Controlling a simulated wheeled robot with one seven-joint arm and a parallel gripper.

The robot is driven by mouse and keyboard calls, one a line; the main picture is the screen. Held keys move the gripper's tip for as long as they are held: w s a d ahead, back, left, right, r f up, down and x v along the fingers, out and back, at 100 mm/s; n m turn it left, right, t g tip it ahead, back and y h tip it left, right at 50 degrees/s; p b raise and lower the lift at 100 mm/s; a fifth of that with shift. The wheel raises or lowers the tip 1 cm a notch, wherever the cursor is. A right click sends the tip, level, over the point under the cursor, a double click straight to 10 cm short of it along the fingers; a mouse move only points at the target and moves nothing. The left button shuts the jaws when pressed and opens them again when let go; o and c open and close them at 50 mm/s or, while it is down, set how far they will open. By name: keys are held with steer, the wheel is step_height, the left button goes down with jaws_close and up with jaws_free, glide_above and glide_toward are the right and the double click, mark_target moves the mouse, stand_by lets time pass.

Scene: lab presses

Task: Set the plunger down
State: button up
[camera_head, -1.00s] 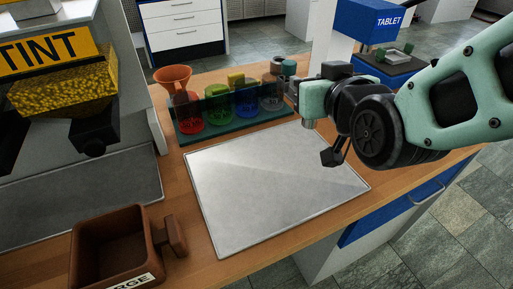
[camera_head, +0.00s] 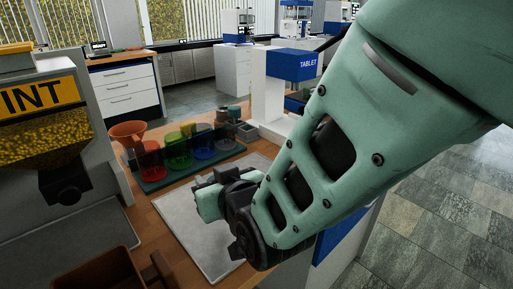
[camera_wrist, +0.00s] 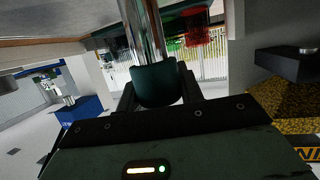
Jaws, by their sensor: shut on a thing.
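The plunger (camera_wrist: 157,84) shows in the wrist view as a dark green cylinder with a shiny metal rod running from it towards the top edge. My gripper (camera_wrist: 158,92) is shut on the dark green part, with a dark finger on each side. The rod's far end is cut off by the frame. In the head view my arm's wrist is over the grey mat (camera_head: 180,222) on the wooden bench, and the fingers and plunger are hidden or too small to make out. I cannot tell whether the plunger touches anything.
A dark green rack (camera_head: 160,184) with red, green, blue and grey vessels stands behind the mat. A brown funnel (camera_head: 128,131) is at its left. A brown container (camera_head: 92,277) is in front, near the yellow-labelled machine (camera_head: 40,100). The TABLET press (camera_head: 288,64) stands behind right.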

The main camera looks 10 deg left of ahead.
steer(key=shift+f, duration=1.55)
steer(key=shift+f, duration=0.1)
steer(key=shift+f, duration=0.15)
steer(key=o, duration=1.2)
